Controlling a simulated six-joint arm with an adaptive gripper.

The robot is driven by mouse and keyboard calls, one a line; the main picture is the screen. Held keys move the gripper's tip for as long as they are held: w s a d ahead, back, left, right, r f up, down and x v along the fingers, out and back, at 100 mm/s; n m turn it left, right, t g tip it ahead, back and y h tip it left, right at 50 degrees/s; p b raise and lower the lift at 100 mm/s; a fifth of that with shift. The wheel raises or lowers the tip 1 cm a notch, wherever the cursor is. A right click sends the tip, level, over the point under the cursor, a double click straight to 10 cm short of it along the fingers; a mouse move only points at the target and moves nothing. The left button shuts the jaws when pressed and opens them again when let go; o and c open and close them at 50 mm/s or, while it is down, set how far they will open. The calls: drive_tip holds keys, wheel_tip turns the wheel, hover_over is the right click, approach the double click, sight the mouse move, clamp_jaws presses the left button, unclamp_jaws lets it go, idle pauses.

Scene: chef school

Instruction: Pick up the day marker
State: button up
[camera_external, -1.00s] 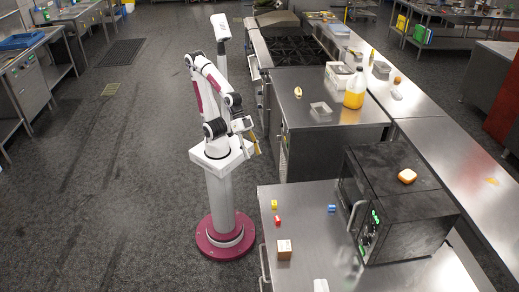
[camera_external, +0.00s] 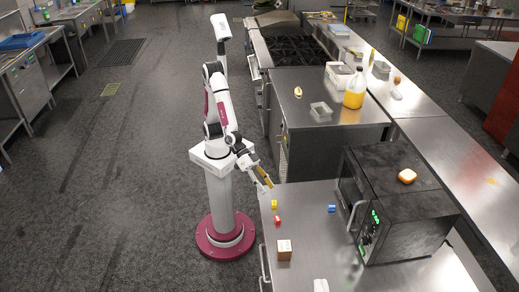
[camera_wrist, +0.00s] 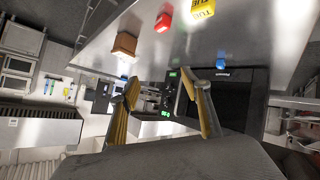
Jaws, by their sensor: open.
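A small yellow block (camera_external: 274,204) sits on the near steel counter (camera_external: 315,235) by its left edge. In the wrist view the yellow block (camera_wrist: 202,8) is at the top, with lettering that looks like "TUE". A small red block (camera_external: 278,220) sits just beside it and also shows in the wrist view (camera_wrist: 163,22). A small blue block (camera_external: 332,208) lies farther right, near the microwave. I cannot tell for sure which block is the day marker. My gripper (camera_external: 266,179) is open and empty, above the counter's far left corner, apart from the blocks.
A wooden cube (camera_external: 284,250) stands nearer the camera on the same counter. A taller counter (camera_external: 320,85) stands behind.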

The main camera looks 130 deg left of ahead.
sight(274, 202)
drive_tip(key=f+y, duration=0.1)
drive_tip(key=f, duration=0.1)
drive_tip(key=w+f+n+t+y, duration=0.1)
drive_tip(key=f, duration=0.2)
drive_tip(key=f+y, duration=0.2)
drive_tip(key=shift+w+f+t, duration=0.35)
drive_tip(key=shift+t, duration=0.05)
drive_tip(key=s+f+y, duration=0.1)
drive_tip(key=s+a+f+t+y, duration=0.1)
drive_tip(key=s+f+y, duration=0.1)
drive_tip(key=s+f+t+y, duration=0.1)
drive_tip(key=s+f, duration=0.1)
drive_tip(key=shift+a+f, duration=0.15)
drive_tip(key=shift+a, duration=0.15)
drive_tip(key=shift+s+d+f+t, duration=0.1)
drive_tip(key=shift+s+f+t, duration=0.25)
drive_tip(key=shift+s+t, duration=0.4)
drive_tip(key=shift+x, duration=1.3)
drive_tip(key=shift+x, duration=2.6)
drive_tip(key=shift+s, duration=0.1)
drive_tip(key=c, duration=1)
